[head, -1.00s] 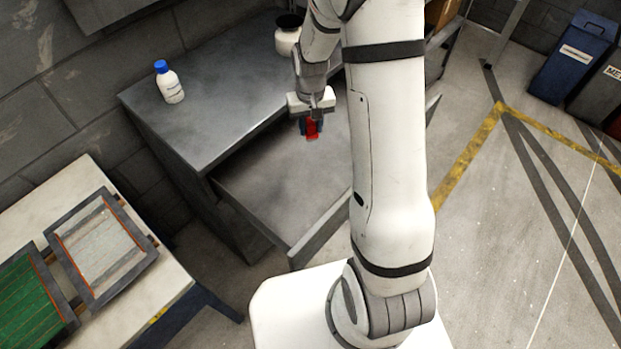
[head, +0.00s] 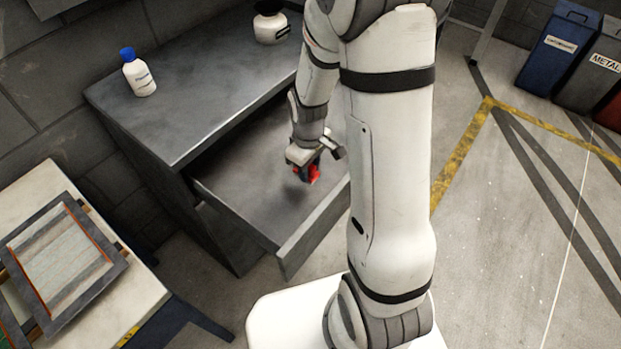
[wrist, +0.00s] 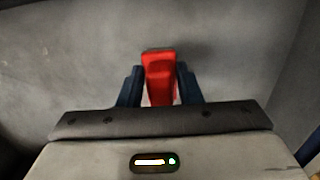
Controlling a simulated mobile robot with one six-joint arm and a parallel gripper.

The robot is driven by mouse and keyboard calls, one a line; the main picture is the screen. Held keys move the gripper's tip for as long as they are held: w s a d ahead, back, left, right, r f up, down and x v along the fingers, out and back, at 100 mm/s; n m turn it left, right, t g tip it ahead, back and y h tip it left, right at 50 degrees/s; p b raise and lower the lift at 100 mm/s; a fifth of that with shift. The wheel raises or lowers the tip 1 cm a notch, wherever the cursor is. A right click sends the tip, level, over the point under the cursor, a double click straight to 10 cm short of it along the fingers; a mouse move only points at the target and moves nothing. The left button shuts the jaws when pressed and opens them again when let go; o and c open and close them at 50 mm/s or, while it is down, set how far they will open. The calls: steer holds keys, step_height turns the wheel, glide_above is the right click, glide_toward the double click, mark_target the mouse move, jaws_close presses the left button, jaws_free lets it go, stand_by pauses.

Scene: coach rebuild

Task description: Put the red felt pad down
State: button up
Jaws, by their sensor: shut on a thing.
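My gripper (head: 306,170) is over the open drawer (head: 245,190) of the grey cabinet, low and close to the drawer floor. It is shut on the red felt pad (head: 314,174). In the wrist view the red pad (wrist: 158,72) stands between the two dark blue fingers of my gripper (wrist: 160,88), with its far end poking out past them. The drawer floor (wrist: 80,50) fills the view beyond it, and a shadow lies near the pad. I cannot tell whether the pad touches the floor.
The drawer's front wall (head: 315,232) and a side wall (wrist: 296,75) bound the space. A white bottle with a blue cap (head: 139,75) and a dark-lidded white jar (head: 269,24) stand on the cabinet top (head: 185,105). A table with a framed screen (head: 112,247) is at the left.

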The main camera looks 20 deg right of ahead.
steer(key=shift+f, duration=2.05)
steer(key=shift+f, duration=0.1)
steer(key=o, duration=1.1)
step_height(320, 180, up, 12)
steer(key=shift+r+p, duration=0.2)
steer(key=shift+p, duration=0.15)
steer(key=s+r+m+t, duration=0.1)
steer(key=s+r+m, duration=0.1)
steer(key=s+r, duration=0.2)
steer(key=s+r+m+t, duration=0.1)
steer(key=s+r+m, duration=0.1)
steer(key=s+r, duration=0.2)
steer(key=s+r+m, duration=0.3)
steer(key=s+r, duration=0.1)
steer(key=s, duration=0.1)
steer(key=shift+s+d+r+t, duration=0.1)
steer(key=shift+s+d+t, duration=0.05)
steer(key=shift+t, duration=0.25)
